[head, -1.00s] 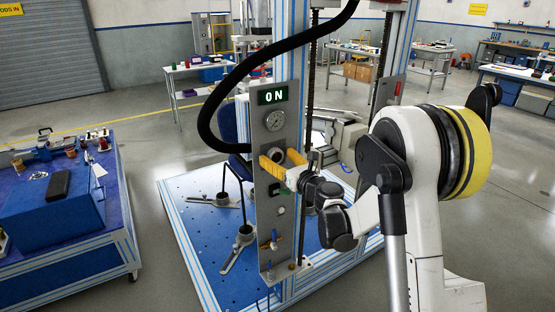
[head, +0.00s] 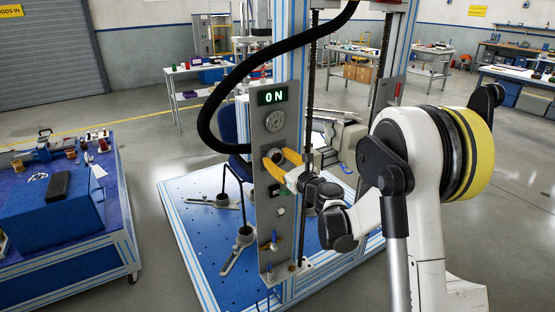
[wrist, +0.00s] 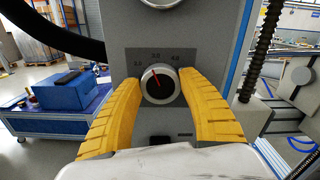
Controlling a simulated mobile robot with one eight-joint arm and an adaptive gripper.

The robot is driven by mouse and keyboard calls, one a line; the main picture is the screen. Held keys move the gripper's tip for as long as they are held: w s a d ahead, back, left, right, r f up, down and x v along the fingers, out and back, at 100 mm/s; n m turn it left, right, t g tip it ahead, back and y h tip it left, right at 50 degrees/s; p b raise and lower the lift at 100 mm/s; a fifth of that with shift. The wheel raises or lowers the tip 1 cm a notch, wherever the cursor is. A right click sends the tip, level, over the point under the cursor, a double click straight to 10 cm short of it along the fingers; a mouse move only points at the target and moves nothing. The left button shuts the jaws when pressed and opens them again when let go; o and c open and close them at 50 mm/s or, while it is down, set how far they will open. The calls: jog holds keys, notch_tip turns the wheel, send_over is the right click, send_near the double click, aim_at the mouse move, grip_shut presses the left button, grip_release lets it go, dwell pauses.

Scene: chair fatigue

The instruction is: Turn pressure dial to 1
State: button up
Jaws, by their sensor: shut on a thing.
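The pressure dial (wrist: 159,84) is a round black knob with a silver rim on the grey control panel (wrist: 203,35). In the head view the dial (head: 277,155) sits below the gauge, between the yellow fingertips of my gripper (head: 279,160).
A black hose (head: 207,112) loops left of the panel. Buttons and blue-handled valves (head: 273,238) are lower down. A blue workbench (head: 125,240) stands at left.

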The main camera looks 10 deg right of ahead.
jog(key=n, duration=0.6)
jog(key=shift+a+b, duration=0.1)
jog(key=shift+b, duration=0.25)
jog(key=n, duration=0.7)
jog(key=shift+f+b, duration=0.15)
jog(key=shift+b, duration=0.15)
jog(key=shift+n, duration=0.3)
jog(key=o, duration=1.2)
jog(key=v, duration=1.2)
